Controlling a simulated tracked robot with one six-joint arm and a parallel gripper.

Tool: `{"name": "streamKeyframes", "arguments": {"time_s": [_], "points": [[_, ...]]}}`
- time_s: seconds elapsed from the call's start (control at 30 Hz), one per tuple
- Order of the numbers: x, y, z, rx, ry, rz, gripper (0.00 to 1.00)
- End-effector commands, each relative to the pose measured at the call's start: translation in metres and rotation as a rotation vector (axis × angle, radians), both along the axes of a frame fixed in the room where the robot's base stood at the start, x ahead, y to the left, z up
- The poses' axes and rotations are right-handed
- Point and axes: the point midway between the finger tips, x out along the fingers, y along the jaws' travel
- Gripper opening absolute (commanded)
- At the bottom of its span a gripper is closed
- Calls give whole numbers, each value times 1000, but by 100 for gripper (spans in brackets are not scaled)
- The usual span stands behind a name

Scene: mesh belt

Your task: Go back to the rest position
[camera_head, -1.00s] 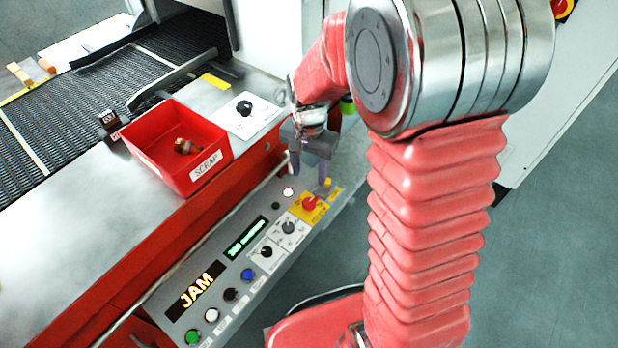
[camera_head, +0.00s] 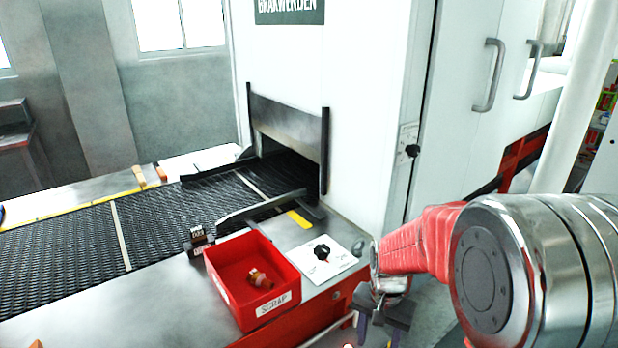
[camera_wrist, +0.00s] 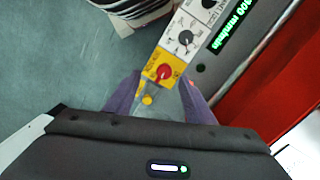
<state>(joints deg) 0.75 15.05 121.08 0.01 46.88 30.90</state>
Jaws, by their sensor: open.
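My gripper (camera_head: 384,325) is at the lower right of the head view, in front of the machine's edge and to the right of the scrap bin. In the wrist view its two purple fingers (camera_wrist: 158,100) are apart, with nothing held between them. The fingers look apart from the panel, though the distance is hard to judge.
A red scrap bin (camera_head: 226,291) holding a brownish part (camera_head: 260,279) stands beside the mesh belt (camera_head: 70,245). A white plate with a black knob (camera_head: 322,252) is right of it. The white machine housing (camera_head: 370,100) rises behind. Grey floor shows in the wrist view (camera_wrist: 60,60).

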Motion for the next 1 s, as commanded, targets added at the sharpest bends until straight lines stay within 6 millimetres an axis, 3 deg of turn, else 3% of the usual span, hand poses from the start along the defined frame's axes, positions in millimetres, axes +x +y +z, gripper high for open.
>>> {"name": "streamKeyframes", "arguments": {"time_s": [0.27, 1.0], "points": [[-29, 1, 26, 7, -19, 169, 49], [-107, 3, 125, -34, -230, 495, 49]]}}
